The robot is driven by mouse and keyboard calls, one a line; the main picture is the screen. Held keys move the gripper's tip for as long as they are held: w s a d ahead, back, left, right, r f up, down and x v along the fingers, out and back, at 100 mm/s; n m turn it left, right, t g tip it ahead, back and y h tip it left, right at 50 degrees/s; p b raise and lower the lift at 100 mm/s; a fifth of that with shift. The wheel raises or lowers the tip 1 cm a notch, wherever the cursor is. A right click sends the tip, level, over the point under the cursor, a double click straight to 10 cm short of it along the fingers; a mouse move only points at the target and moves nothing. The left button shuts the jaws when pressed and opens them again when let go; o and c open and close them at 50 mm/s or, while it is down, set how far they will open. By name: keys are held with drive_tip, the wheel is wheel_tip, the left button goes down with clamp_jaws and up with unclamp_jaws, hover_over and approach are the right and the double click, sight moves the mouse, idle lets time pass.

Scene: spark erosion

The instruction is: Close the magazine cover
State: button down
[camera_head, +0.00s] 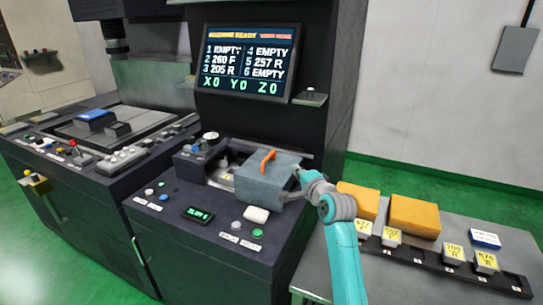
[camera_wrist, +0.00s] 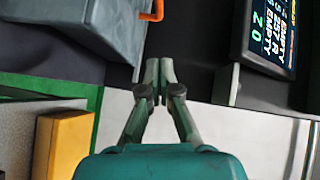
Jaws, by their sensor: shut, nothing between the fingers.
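The magazine cover (camera_head: 268,179) is a grey box-shaped lid with an orange handle (camera_head: 267,161). It sits on the machine's console, over the right part of the round magazine (camera_head: 225,170), whose left part shows uncovered. In the wrist view the cover (camera_wrist: 95,25) fills the upper left, with the end of its orange handle (camera_wrist: 152,12) at the top. My gripper (camera_wrist: 158,65) is shut and empty, its fingertips just right of and below the cover's edge in that view. In the head view my gripper (camera_head: 299,172) is at the cover's right side; I cannot tell whether it touches.
A screen (camera_head: 247,63) stands behind the magazine. Buttons and a small green display (camera_head: 198,214) lie on the console in front. To the right, a grey table (camera_head: 390,275) holds orange blocks (camera_head: 414,215) and a rack of labelled pieces (camera_head: 455,262).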

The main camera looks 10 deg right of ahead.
approach(271, 156)
drive_tip(key=w+d, duration=0.2)
drive_tip(key=w, duration=0.1)
drive_tip(key=shift+w+d, duration=0.3)
drive_tip(key=shift+w+a+f, duration=0.25)
drive_tip(key=shift+w+a, duration=0.5)
drive_tip(key=shift+a, duration=0.15)
drive_tip(key=shift+w+a+f, duration=0.2)
drive_tip(key=shift+w+a, duration=0.35)
drive_tip(key=shift+a, duration=0.15)
